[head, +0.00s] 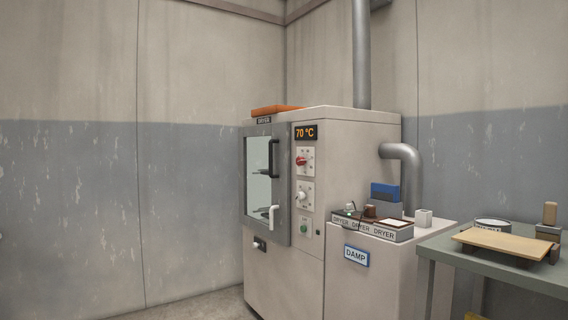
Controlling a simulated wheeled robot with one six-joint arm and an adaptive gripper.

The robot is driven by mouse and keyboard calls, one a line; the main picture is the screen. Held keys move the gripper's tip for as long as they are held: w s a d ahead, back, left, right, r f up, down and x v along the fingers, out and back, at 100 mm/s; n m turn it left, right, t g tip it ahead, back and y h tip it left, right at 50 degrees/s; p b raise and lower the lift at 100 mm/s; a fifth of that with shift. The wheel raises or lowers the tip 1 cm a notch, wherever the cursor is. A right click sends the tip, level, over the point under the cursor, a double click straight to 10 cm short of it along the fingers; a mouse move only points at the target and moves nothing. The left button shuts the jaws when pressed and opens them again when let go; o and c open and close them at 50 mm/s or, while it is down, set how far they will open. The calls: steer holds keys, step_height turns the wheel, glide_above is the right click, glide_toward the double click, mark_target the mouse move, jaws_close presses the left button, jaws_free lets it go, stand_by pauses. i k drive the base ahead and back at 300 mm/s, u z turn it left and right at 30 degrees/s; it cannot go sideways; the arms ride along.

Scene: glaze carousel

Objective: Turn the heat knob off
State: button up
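The dryer cabinet (350,140) stands in the room's corner, with a display (306,132) reading 70 °C at the top of its control strip. Below the display is a red knob (301,160) on a white plate. Below that is a white knob (301,195) on a second plate. The marks around both knobs are too small to read, so I cannot tell for sure which one is the heat knob or its exact setting. My gripper is not in view.
The dryer's glass door (258,178) looks shut, with a black handle (273,158) and a white lever (273,214). A green button (304,230) sits below the knobs. A lower cabinet labelled DAMP (357,256) bears a labelled tray (372,232). A green table (490,272) stands at right.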

mark_target(300, 161)
steer(key=u, duration=0.75)
steer(key=i, duration=1)
steer(key=u, duration=0.35)
steer(key=i, duration=0.95)
steer(key=z, duration=0.55)
